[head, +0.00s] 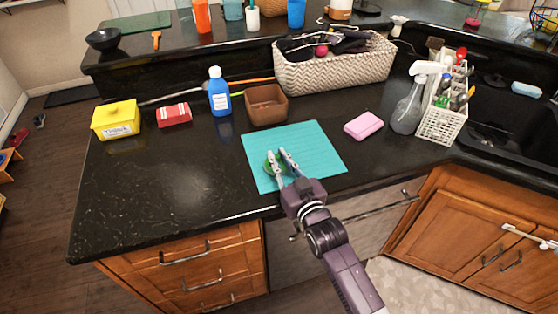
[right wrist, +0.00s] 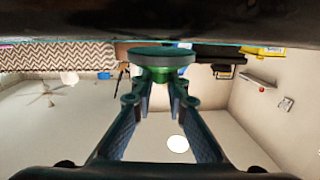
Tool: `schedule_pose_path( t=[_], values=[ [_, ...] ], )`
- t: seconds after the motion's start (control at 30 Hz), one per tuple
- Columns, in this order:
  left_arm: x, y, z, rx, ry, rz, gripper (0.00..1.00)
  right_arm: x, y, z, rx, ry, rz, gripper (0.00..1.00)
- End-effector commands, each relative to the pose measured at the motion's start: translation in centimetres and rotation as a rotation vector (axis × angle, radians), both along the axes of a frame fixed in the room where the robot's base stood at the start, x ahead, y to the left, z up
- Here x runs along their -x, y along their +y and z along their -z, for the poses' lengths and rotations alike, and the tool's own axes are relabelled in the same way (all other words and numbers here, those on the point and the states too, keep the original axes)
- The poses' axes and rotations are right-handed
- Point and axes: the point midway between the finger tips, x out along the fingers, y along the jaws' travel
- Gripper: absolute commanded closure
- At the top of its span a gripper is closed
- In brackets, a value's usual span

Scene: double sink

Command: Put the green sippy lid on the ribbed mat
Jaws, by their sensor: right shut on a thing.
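The green sippy lid (head: 270,168) is at the fingertips of my right gripper (head: 277,155), over the left-middle part of the teal ribbed mat (head: 316,150). In the right wrist view the green lid (right wrist: 163,57) sits between the two fingertips, its wide disc facing the dark surface, with a narrower green part in the jaws. My right gripper is shut on it. The fingers partly cover the lid in the head view. I cannot tell whether the lid touches the mat.
Behind the mat stand a brown square bowl (head: 266,105), a blue bottle (head: 219,92) and a woven basket (head: 335,68). A pink sponge (head: 363,125) lies to the right, near a spray bottle (head: 408,105) and white caddy (head: 441,122). The left front counter is clear.

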Motion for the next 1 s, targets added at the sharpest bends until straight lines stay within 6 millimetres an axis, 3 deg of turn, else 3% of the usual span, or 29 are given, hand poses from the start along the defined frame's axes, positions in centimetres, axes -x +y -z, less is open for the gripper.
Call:
schedule_pose_path(
  t=[0.1,0.47,0.5,0.63,1.0],
  values=[
    [-0.04,-0.02,-0.06,0.0,-0.001,0.0,1.0,0.02,0.01,1.06,0.0,-0.001,0.0,1.0],
    [-0.09,-0.03,0.17,0.0,-0.002,0.002,1.0,0.0,0.01,1.52,-0.001,-0.002,0.0,1.0],
    [-0.1,-0.02,0.06,0.0,-0.002,0.002,1.0,0.01,0.02,1.39,-0.001,-0.002,0.0,0.82],
    [-0.12,0.04,0.05,-0.001,-0.002,0.002,1.0,0.0,0.01,1.37,-0.001,-0.002,0.0,0.69],
    [-0.15,0.18,0.0,-0.002,-0.002,0.003,1.0,0.32,-0.13,1.19,-0.001,-0.002,0.0,0.69]
  ],
)
